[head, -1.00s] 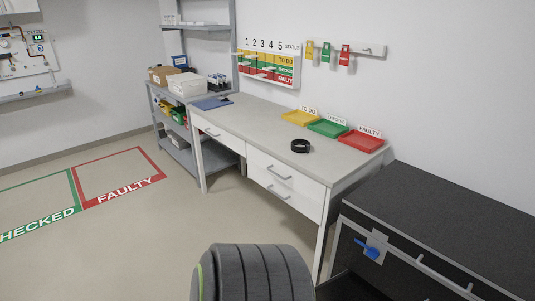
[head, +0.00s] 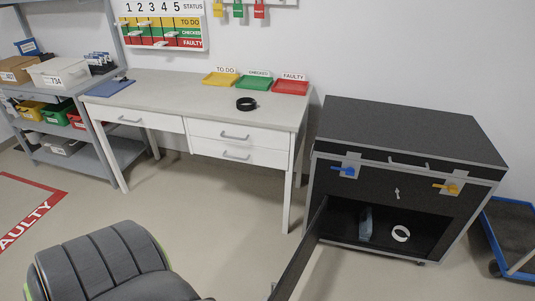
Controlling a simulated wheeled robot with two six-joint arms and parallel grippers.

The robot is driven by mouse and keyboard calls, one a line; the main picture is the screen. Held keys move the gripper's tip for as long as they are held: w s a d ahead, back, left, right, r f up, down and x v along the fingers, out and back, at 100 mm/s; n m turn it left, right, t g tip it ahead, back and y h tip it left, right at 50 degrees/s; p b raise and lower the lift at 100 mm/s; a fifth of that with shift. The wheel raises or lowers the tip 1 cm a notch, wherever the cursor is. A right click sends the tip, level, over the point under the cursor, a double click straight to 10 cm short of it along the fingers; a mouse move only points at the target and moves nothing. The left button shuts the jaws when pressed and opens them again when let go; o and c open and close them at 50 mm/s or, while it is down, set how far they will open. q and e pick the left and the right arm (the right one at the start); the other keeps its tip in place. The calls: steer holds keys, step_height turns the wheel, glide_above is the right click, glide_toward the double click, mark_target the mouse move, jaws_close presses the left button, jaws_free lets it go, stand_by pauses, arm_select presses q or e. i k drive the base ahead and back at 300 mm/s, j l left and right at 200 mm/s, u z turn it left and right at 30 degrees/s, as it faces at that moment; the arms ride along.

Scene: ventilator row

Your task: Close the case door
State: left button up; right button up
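The black case (head: 410,122) with grey edges stands on the floor at the right of the head view. Its dark door (head: 302,256) is swung open on the left side of the lower opening and points toward me, with its near end cut off by the bottom edge. Inside the lower compartment are a grey-blue item (head: 366,223) and a white ring (head: 401,233). A blue latch (head: 346,171) and a yellow latch (head: 449,188) sit on the front above the opening. Neither of my grippers is in view.
A workbench (head: 170,90) with yellow, green and red trays and a black ring (head: 246,104) stands left of the case. A blue cart (head: 512,236) stands close on its right. Bare floor lies in front of the bench.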

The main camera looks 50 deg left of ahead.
mark_target(283, 291)
steer(key=k+j, duration=0.1)
steer(key=j, duration=0.4)
steer(key=k+j, duration=0.1)
steer(key=j, duration=0.45)
steer(key=k+j, duration=0.15)
steer(key=j, duration=0.35)
steer(key=k+j, duration=0.1)
steer(key=j, duration=0.45)
